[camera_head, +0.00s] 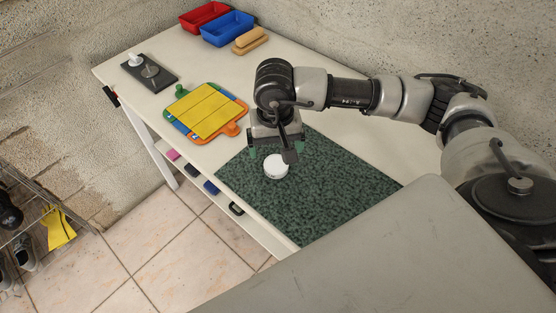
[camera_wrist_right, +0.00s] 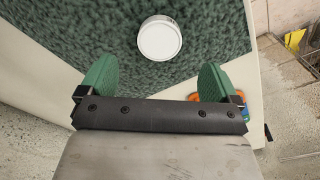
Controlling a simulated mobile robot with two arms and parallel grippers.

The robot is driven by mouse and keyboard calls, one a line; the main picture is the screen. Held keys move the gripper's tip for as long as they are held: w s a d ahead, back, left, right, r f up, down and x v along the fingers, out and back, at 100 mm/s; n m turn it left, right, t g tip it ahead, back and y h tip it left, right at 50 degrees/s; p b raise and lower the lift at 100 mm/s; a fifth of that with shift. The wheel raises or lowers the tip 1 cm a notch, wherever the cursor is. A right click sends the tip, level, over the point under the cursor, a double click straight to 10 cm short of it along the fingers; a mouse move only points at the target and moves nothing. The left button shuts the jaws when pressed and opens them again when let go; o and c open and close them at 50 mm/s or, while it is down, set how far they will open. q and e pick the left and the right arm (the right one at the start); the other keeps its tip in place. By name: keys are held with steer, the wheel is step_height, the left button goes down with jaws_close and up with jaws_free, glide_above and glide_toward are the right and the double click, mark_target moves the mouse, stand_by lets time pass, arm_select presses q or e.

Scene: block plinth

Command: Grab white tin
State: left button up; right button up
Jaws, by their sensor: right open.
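The white tin (camera_head: 276,167) is small and round and sits on the dark green speckled mat (camera_head: 322,198), near its far left part. In the right wrist view the tin (camera_wrist_right: 159,38) lies on the mat, beyond the fingertips and roughly centred between them. My right gripper (camera_head: 270,154) is just above and beside the tin, pointing down. Its green fingers (camera_wrist_right: 157,80) are spread apart with nothing between them. In the head view part of the gripper stands close to the tin's edge. My left gripper is out of view.
On the white table (camera_head: 128,66) are a yellow board (camera_head: 206,111) on coloured boards, a dark stand (camera_head: 148,71), a wooden block (camera_head: 249,41), a red bin (camera_head: 204,16) and a blue bin (camera_head: 228,29). A wall runs behind. The mat around the tin is clear.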

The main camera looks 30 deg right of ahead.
mark_target(276, 164)
steer(key=shift+f, duration=0.5)
steer(key=shift+d+f, duration=0.15)
steer(key=shift+f, duration=0.15)
step_height(276, 164, down, 4)
steer(key=shift+f+p, duration=0.2)
steer(key=shift+p, duration=0.75)
steer(key=shift+f, duration=0.35)
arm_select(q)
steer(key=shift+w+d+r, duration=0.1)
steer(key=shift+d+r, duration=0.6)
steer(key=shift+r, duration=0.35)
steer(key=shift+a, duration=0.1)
arm_select(e)
steer(key=shift+c, duration=0.2)
steer(key=shift+c, duration=1.3)
steer(key=c, duration=0.8)
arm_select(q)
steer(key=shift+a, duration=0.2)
